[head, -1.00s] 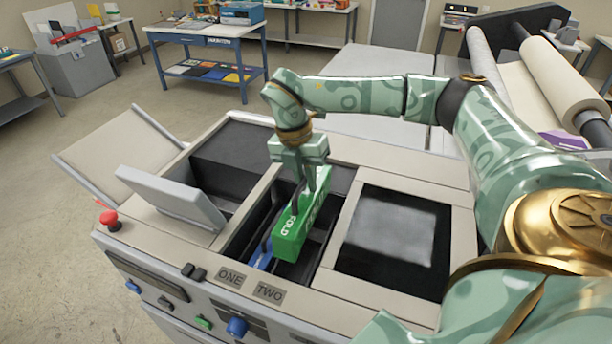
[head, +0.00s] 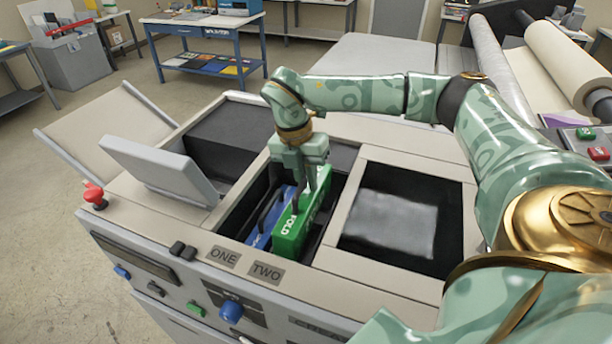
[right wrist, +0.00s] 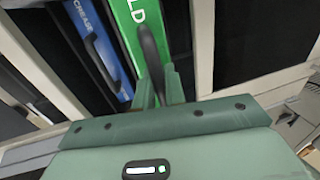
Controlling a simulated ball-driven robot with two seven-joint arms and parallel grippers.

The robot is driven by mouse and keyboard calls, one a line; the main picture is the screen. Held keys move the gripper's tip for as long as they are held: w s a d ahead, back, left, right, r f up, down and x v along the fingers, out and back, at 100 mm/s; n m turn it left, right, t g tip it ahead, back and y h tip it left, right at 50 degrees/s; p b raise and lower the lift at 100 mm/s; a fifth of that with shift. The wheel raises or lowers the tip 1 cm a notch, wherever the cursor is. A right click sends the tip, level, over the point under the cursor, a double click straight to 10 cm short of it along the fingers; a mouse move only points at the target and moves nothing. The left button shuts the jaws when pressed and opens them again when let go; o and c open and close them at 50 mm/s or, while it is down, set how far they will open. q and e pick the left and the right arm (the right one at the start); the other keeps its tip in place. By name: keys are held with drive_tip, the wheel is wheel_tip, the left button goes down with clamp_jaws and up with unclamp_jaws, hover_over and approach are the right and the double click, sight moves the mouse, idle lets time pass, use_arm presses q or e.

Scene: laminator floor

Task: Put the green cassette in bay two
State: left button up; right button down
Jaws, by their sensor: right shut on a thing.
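The green cassette (head: 290,240), marked FOLD, stands upright in the open well of the machine, above the plate marked TWO (head: 267,273). My right gripper (head: 309,188) is shut on its dark handle from above. The blue cassette (head: 257,240) stands just left of it, behind the plate marked ONE (head: 223,257). In the right wrist view, the green cassette (right wrist: 137,25) and blue cassette (right wrist: 98,45) lie side by side, with a narrow dark strip between them. The bottom of the green cassette is hidden, so I cannot tell whether it is fully seated. My left gripper is out of view.
A tilted grey panel (head: 160,168) stands left of the well, with a red button (head: 94,194) near it. A dark window (head: 400,222) lies to the right. The well's rim closely surrounds the cassettes. A blue-framed table (head: 212,45) stands farther back.

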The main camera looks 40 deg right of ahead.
drive_tip(key=shift+f+b, duration=2.3)
drive_tip(key=shift+f, duration=3.25)
drive_tip(key=c, duration=1.4)
unclamp_jaws()
drive_tip(key=w+r, duration=0.1)
drive_tip(key=r, duration=0.4)
drive_tip(key=w+a+r, duration=0.1)
drive_tip(key=r, duration=0.4)
drive_tip(key=w+r+p, duration=0.1)
drive_tip(key=r, duration=0.5)
drive_tip(key=shift+a, duration=0.25)
